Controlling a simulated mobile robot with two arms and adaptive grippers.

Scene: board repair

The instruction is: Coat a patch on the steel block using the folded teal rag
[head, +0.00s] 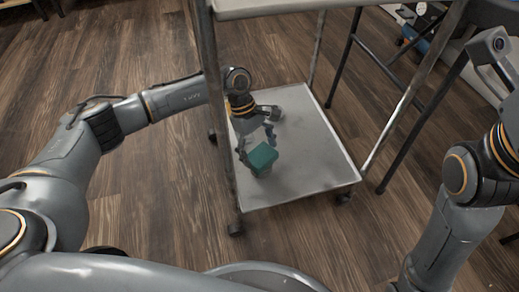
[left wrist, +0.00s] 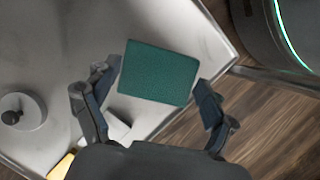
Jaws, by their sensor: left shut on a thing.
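The folded teal rag (head: 262,158) is a small, thick square pad over the lower shelf of the cart. My left gripper (head: 256,142) reaches in past the cart's post and is shut on the rag. In the left wrist view the rag (left wrist: 160,73) sits between the two fingers of my left gripper (left wrist: 157,92), one on each side. A pale grey block-like shape (left wrist: 118,130) partly shows below the rag, behind the left finger; I cannot tell whether it is the steel block. My right gripper is not in view.
The cart's grey lower shelf (head: 305,160) is mostly bare on the right. Metal posts (head: 222,130) rise at its corners under an upper shelf (head: 285,6). A round grey thing with a black knob (left wrist: 22,112) and a yellow thing (left wrist: 62,166) show in the wrist view.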

